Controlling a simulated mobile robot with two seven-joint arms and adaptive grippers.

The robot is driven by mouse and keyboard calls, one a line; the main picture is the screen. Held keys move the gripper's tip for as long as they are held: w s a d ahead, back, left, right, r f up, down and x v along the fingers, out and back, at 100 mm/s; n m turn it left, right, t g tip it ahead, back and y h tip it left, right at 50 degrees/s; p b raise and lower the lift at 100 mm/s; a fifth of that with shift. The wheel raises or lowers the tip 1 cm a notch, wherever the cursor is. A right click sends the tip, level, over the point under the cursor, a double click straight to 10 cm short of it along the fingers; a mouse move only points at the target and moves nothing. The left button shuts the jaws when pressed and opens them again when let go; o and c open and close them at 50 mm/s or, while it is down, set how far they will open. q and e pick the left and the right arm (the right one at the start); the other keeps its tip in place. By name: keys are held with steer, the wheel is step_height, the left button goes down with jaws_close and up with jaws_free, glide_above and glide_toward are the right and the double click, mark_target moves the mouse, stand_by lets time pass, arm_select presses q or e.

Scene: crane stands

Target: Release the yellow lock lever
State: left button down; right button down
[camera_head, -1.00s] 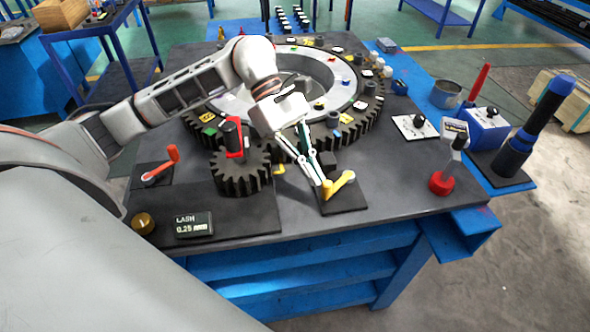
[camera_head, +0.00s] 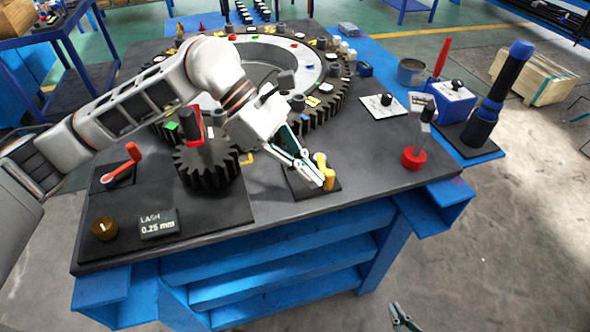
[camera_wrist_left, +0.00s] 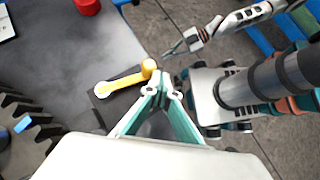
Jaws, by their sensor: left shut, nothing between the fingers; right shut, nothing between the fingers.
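The yellow lock lever (camera_head: 326,173) sits on a small dark plate near the front edge of the table. In the left wrist view, the lever (camera_wrist_left: 126,80) runs from a round pale pivot to an upright knob. My left gripper (camera_head: 318,183) is shut and empty, its tips close beside the knob end. Whether they touch it I cannot tell. The left fingertips (camera_wrist_left: 160,82) also show in the wrist view. My right gripper (camera_head: 402,322) is partly in view at the bottom, below the table's front edge, shut and empty.
A toothed gear (camera_head: 208,168) with a red-marked post stands left of the lever. A red lever (camera_head: 124,163) and a LASH display (camera_head: 158,223) are further left. A red-based stand (camera_head: 413,158) is to the right. The table surface between lever and stand is clear.

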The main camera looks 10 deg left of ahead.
arm_select(q)
steer(key=shift+d, duration=0.45)
stand_by(0.3)
steer(key=v, duration=1.2)
stand_by(0.3)
